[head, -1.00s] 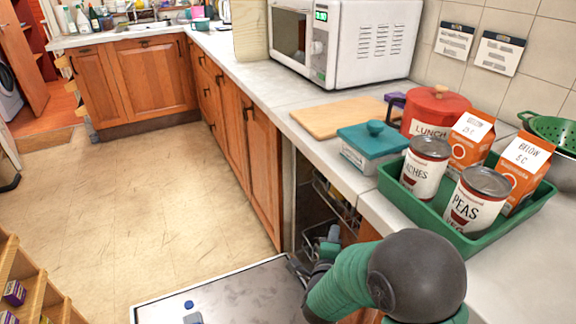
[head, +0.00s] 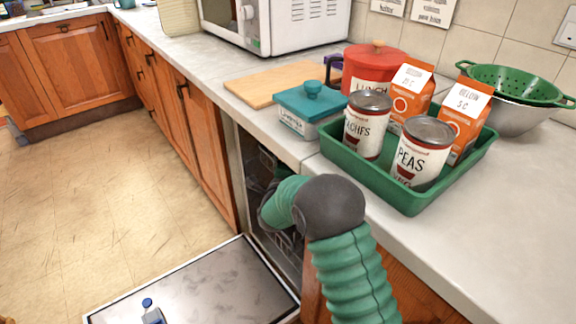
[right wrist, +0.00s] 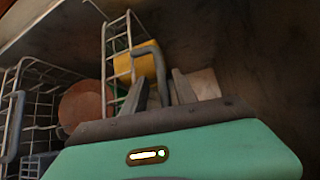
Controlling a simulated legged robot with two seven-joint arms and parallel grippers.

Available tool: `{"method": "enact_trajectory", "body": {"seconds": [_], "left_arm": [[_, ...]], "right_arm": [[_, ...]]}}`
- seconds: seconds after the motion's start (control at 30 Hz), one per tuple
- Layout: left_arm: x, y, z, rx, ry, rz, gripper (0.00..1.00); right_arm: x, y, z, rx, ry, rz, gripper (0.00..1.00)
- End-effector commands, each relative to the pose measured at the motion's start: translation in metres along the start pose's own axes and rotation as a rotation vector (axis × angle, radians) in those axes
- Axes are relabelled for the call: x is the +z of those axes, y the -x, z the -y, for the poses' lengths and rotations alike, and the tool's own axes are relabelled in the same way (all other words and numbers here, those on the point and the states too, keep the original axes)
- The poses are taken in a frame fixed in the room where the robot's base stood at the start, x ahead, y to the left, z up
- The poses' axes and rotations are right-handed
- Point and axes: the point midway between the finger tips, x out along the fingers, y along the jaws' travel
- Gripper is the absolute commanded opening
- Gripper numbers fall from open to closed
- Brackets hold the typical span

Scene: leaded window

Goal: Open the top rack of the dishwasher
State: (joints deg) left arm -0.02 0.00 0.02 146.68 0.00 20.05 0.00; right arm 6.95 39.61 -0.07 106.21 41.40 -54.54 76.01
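The dishwasher stands open under the counter in the head view, its door (head: 215,280) folded down flat. My right arm reaches into the opening, and its gripper is hidden there behind the arm. In the right wrist view, wire racking (right wrist: 118,50) stands ahead, with a yellow item (right wrist: 138,65) behind it. A grey curved bar (right wrist: 150,50), which looks like a rack handle, reaches down between the fingers of my right gripper (right wrist: 162,90). The fingers look apart; contact with the bar is unclear. More wire rack (right wrist: 38,125) is at left. My left gripper is out of view.
A green tray (head: 405,198) with cans and cartons sits on the counter above the arm. A teal-lidded box (head: 311,105), red pot (head: 375,65) and cutting board (head: 265,85) are nearby. A blue-capped object (head: 150,312) is on the door. The floor at left is clear.

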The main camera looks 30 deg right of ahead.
Motion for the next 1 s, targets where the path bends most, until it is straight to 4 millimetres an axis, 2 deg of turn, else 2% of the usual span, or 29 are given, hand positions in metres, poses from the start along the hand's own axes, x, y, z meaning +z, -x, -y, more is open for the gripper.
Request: {"method": "enact_trajectory", "body": {"seconds": [0.13,0.37,0.63,1.0], "left_arm": [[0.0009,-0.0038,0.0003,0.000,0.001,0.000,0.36],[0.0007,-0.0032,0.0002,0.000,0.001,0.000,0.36],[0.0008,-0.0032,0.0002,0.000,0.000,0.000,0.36],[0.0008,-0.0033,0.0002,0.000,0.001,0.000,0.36]], "right_arm": [[-0.0013,-0.0125,-0.0002,0.000,-0.001,-0.001,0.34],[-0.0016,-0.0137,0.0005,0.001,-0.001,-0.001,0.34],[-0.0012,-0.0133,0.0001,0.001,-0.001,0.000,0.00],[-0.0008,-0.0131,-0.0010,0.003,0.000,0.001,0.00]]}}
